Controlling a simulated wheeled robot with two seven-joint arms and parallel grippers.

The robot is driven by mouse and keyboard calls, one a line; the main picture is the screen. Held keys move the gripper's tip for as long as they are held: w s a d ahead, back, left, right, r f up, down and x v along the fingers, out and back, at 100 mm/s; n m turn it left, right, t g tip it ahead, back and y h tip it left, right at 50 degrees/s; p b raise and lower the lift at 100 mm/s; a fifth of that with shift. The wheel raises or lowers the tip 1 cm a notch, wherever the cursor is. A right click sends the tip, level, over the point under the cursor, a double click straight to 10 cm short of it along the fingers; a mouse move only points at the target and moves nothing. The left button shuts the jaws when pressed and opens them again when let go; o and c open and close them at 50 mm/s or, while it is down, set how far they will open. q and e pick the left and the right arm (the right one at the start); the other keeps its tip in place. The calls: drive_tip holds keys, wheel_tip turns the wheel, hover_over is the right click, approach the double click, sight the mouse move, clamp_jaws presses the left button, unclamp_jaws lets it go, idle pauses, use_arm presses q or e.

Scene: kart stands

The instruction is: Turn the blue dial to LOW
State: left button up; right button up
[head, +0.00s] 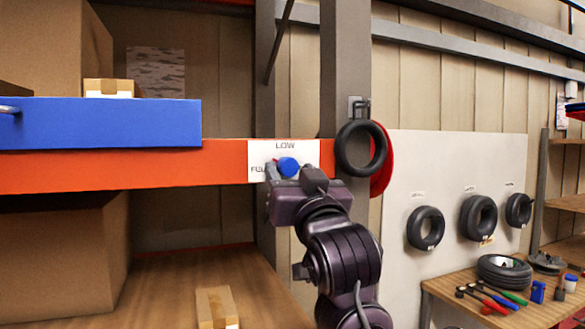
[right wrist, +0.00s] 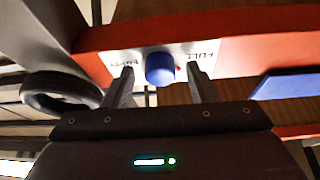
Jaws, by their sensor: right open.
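The blue dial (head: 288,166) sits on a white label plate (head: 310,150) on the orange shelf beam. LOW is printed above the dial, and a partly covered FULL is at its left. The right wrist view shows the dial (right wrist: 160,69) and plate (right wrist: 208,50) upside down, with EMPTY left and FULL right. A small red mark shows beside the dial on the FULL side. My right gripper (head: 291,177) is open in front of the plate, and in the right wrist view its fingers (right wrist: 160,72) flank the dial, with gaps visible. My left gripper is out of view.
The orange beam (head: 120,167) carries a blue bin (head: 110,123) at left. A black tyre (head: 361,148) hangs on the grey post just right of the plate. A tool bench (head: 450,292) stands at lower right.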

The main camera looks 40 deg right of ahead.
drive_tip(key=c, duration=1)
drive_tip(key=shift+f+m+b, duration=0.1)
drive_tip(key=shift+m+b, duration=0.5)
drive_tip(key=shift+b, duration=0.25)
drive_tip(key=m+g+h+b, duration=0.1)
drive_tip(key=m+b, duration=0.3)
drive_tip(key=b, duration=0.2)
drive_tip(key=m+g+h+b, duration=0.2)
drive_tip(key=m+b, duration=0.2)
drive_tip(key=b, duration=0.2)
drive_tip(key=a+m+g+h+b, duration=0.1)
drive_tip(key=m+b, duration=0.3)
drive_tip(key=b, duration=0.2)
drive_tip(key=shift+w+h, duration=0.1)
drive_tip(key=shift+h, duration=0.2)
drive_tip(key=shift+r+m+g+b, duration=0.3)
drive_tip(key=shift+m+g+b, duration=0.4)
drive_tip(key=shift+m+b, duration=0.55)
drive_tip(key=o, duration=1)
